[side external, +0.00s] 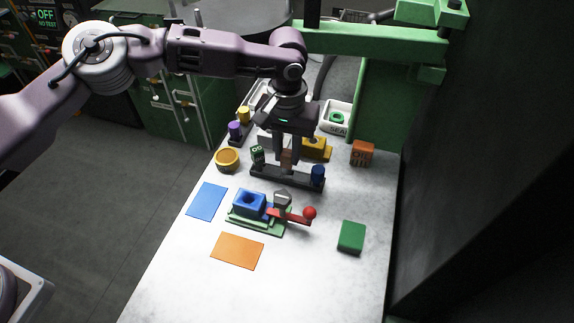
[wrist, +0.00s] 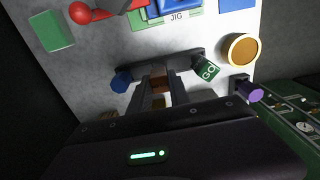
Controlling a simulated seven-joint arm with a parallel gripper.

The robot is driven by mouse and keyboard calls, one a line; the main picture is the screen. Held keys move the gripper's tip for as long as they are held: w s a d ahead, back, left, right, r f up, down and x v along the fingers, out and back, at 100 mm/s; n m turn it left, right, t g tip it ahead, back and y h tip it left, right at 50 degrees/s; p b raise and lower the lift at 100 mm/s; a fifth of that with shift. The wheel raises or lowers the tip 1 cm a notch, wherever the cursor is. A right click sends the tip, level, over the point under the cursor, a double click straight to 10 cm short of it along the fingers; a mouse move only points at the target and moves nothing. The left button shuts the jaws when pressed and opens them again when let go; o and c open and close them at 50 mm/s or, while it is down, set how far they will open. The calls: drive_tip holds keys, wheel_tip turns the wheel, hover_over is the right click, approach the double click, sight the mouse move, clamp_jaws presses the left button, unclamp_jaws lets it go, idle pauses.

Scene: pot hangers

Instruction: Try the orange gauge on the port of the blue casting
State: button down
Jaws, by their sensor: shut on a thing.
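The blue casting (side external: 249,204) sits on a green jig (side external: 258,224), with its round port facing up. A lever with a red ball (side external: 310,213) is beside it; the casting shows partly at the top of the wrist view (wrist: 178,5). The orange gauge (side external: 287,161) stands at the middle of a dark rack (side external: 262,173), between a green GO gauge (side external: 257,155) and a blue gauge (side external: 318,175). My gripper (side external: 287,155) points down and is shut on the orange gauge, also seen in the wrist view (wrist: 157,82). Its lower end is at the rack; I cannot tell whether it is seated.
A yellow block (side external: 316,148) and a white SEAL tray (side external: 337,128) are behind the rack. An orange OIL cube (side external: 362,153) and green block (side external: 351,237) are right. A round yellow dish (side external: 227,159), blue mat (side external: 207,201) and orange mat (side external: 237,251) are left and front.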

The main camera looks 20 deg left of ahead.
sight(287, 154)
drive_tip(key=shift+r, duration=2.45)
drive_tip(key=shift+s+r, duration=0.2)
drive_tip(key=shift+r, duration=0.2)
drive_tip(key=s+a+r+m, duration=0.3)
drive_tip(key=s+a+m, duration=0.2)
drive_tip(key=s, duration=0.5)
drive_tip(key=shift+r+m, duration=0.3)
drive_tip(key=shift+m, duration=0.2)
drive_tip(key=shift+s, duration=0.1)
drive_tip(key=shift+f, duration=2.95)
drive_tip(key=shift+f, duration=1.8)
